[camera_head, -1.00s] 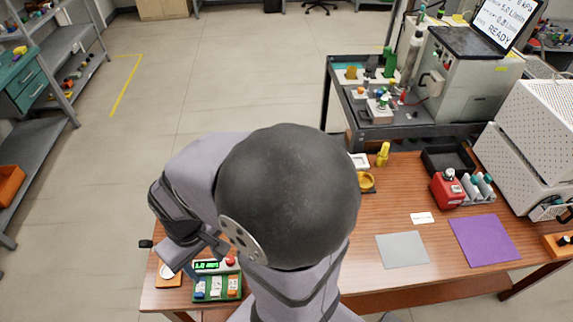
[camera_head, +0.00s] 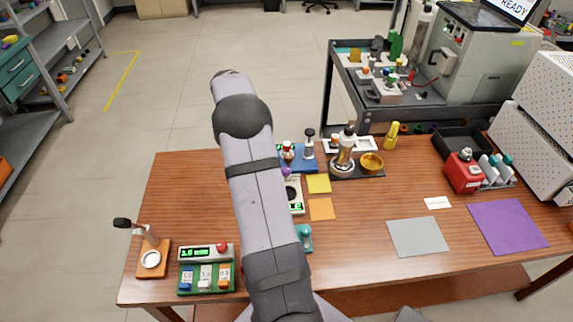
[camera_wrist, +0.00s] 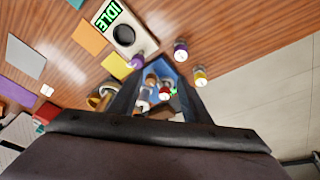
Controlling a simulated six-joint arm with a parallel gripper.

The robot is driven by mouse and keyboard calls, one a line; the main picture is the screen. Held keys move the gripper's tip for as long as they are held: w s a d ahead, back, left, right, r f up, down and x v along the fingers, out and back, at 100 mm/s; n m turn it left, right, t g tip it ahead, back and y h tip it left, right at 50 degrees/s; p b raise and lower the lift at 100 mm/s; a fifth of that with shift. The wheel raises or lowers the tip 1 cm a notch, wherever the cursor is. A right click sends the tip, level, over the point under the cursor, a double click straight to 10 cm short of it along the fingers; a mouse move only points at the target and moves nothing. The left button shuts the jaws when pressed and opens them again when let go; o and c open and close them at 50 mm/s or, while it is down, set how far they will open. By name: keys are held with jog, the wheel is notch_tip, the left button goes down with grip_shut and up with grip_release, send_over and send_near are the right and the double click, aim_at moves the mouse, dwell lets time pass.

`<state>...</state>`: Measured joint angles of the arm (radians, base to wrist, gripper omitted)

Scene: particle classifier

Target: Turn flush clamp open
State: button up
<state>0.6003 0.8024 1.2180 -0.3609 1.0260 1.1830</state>
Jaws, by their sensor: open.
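I cannot pick out the flush clamp with certainty in either view. A grey classifier machine (camera_head: 478,75) stands on the dark cart (camera_head: 345,100) at the back right. A thin red line (camera_head: 428,86) runs from its front towards small fittings on the cart top. A white block (camera_head: 384,92) with a dark part sits near the cart's front edge. My gripper (camera_wrist: 158,85) is open in the wrist view, its dark fingers apart over the table with nothing held. Vials on a blue tray show beyond and between them. In the head view my arm hides the gripper.
The blue tray (camera_head: 304,164), a steel-topped bottle (camera_head: 346,142) and a yellow bowl (camera_head: 371,162) stand at the table's back. A red container (camera_head: 464,172) is at the right. A green-based control box (camera_head: 207,270) is at the front left.

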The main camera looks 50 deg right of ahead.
aim_at(288, 156)
jog(key=shift+s+d+f+m+g+p, duration=0.15)
jog(key=shift+s+d+f+m, duration=0.35)
jog(key=shift+d+f, duration=1.2)
jog(key=shift+s+d+f+m+g+p, duration=0.1)
jog(key=shift+s+d+f+m, duration=0.35)
jog(key=shift+d+f, duration=1.2)
jog(key=shift+s+d+f+m+g+p, duration=0.15)
jog(key=shift+s+d+f+m, duration=0.35)
jog(key=shift+d+f, duration=1.15)
jog(key=shift+w+a+f, duration=0.15)
jog(key=shift+a+f, duration=0.05)
jog(key=shift+h, duration=0.3)
jog(key=c, duration=1)
